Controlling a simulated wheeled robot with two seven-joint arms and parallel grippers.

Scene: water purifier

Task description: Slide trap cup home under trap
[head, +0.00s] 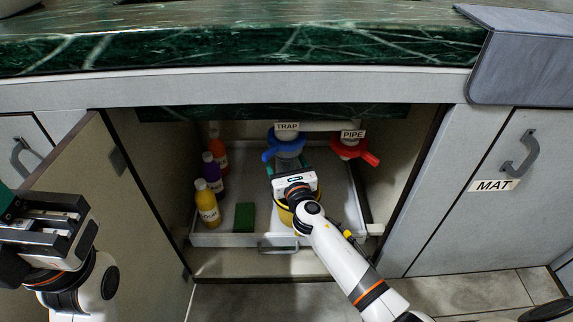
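The trap (287,148) is a grey fitting with a blue handle, under a "TRAP" label inside the open cabinet. My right gripper (288,163) reaches in just below it, with teal finger parts showing to either side of the grey fitting. The wrist hides most of the space between the fingers, so I cannot tell whether they hold anything. I cannot make out the trap cup separately. A yellow container (282,214) shows partly below and behind my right wrist. My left gripper (62,228) is at the left edge, outside the cabinet, in front of the open door.
A grey tray (233,240) covers the cabinet floor. Several bottles (207,203) and a green sponge (244,217) stand on its left side. A red-handled pipe valve (350,148) is right of the trap. The open door (110,215) stands at left; the green countertop (240,50) is above.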

